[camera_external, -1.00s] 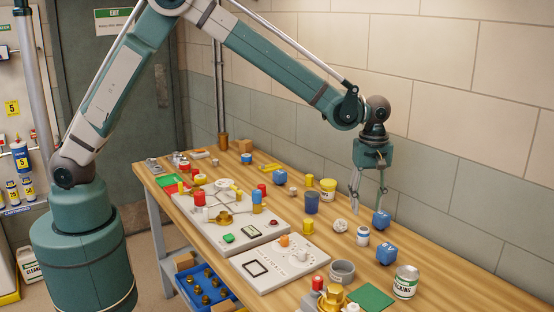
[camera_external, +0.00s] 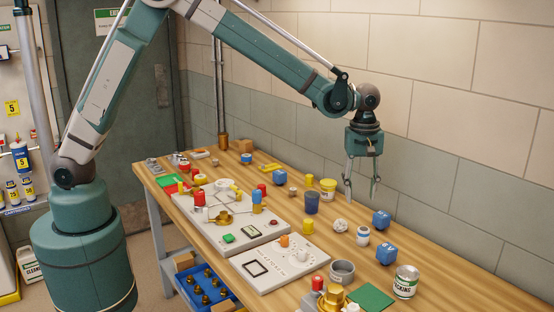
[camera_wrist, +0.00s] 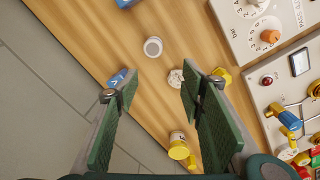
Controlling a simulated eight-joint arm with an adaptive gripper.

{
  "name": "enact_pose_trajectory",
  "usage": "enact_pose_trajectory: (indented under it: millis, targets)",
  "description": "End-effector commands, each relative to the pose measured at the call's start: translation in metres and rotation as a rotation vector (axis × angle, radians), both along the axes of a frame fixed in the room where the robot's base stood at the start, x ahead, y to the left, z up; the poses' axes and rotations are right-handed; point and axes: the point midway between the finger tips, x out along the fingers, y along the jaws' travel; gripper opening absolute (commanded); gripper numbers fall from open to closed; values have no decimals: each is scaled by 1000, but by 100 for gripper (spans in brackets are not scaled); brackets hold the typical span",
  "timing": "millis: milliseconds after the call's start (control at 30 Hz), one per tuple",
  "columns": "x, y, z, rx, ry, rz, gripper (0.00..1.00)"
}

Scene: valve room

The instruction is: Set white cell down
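My gripper (camera_external: 361,196) hangs above the back right part of the bench, fingers apart, with nothing between them. It also shows wide open in the wrist view (camera_wrist: 158,80). A white cylinder with a blue band (camera_external: 363,236) stands upright on the wood below it; I take this for the white cell, but cannot be sure. In the wrist view a white round top (camera_wrist: 153,47), likely the same thing, lies ahead of the fingertips. A whitish knobbly round piece (camera_external: 340,225) sits left of the cylinder, and shows near the right finger in the wrist view (camera_wrist: 175,77).
A dark blue cup (camera_external: 312,202) and a yellow tub (camera_external: 328,188) stand to the left. A grey ring (camera_external: 341,271), a green mat (camera_external: 371,297) and a can (camera_external: 405,282) are in front. The tiled wall runs close behind.

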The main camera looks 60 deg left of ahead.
Motion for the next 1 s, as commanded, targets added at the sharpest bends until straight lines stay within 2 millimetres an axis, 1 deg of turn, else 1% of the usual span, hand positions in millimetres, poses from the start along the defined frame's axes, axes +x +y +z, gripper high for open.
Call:
enact_pose_trajectory:
  millis: [33,200,500,667,1000]
  targets:
    - [-1,10,9,-4,-7,-8,39]
    - [-9,44,39,-15,-39,-61,39]
    - [-29,104,89,-30,-100,-158,39]
    - [-43,136,112,-32,-135,-210,39]
    - [-80,200,152,-24,-208,-319,39]
